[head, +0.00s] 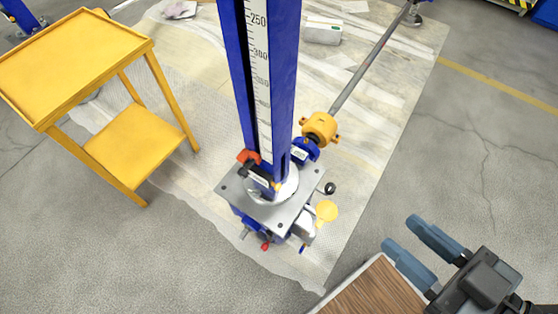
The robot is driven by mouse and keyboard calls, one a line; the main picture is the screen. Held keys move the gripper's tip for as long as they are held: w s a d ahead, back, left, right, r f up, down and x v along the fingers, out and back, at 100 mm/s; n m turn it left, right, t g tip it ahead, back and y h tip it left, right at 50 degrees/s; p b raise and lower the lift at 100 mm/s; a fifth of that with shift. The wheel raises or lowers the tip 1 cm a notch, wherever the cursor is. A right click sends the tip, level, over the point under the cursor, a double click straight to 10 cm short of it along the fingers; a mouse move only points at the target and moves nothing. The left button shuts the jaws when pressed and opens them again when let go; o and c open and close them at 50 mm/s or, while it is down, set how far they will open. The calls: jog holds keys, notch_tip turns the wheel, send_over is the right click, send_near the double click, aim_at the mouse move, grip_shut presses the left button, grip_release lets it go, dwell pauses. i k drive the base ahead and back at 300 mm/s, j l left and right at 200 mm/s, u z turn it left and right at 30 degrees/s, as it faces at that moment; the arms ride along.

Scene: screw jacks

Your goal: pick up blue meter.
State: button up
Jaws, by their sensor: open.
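A tall blue column (286,70) with a white numbered scale (262,90) stands upright in the middle of the head view, on the square metal plate (237,190) of a screw jack. Its top is cut off by the picture edge. No separate blue meter can be made out for certain. A small blue part with a white label (304,151) sits at the column's right, beside a yellow coupling (320,128). My gripper (398,231) is at the lower right, with its two blue-grey fingers apart and nothing between them. It is clear of the jack.
A wooden tabletop (365,295) lies at the bottom edge, beside my gripper. A yellow two-shelf cart (70,62) stands at the left. A long shaft (370,58) runs from the coupling to the upper right. Pale sheeting covers the floor; bare concrete lies at right.

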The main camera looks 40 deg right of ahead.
aim_at(299, 156)
jog(key=i+l+u, duration=0.15)
jog(key=l+u, duration=0.15)
jog(key=l, duration=0.3)
jog(key=l+u, duration=0.35)
jog(key=l, duration=0.25)
jog(key=i+l+u, duration=0.1)
jog(key=l, duration=2.9)
jog(key=i+u, duration=0.05)
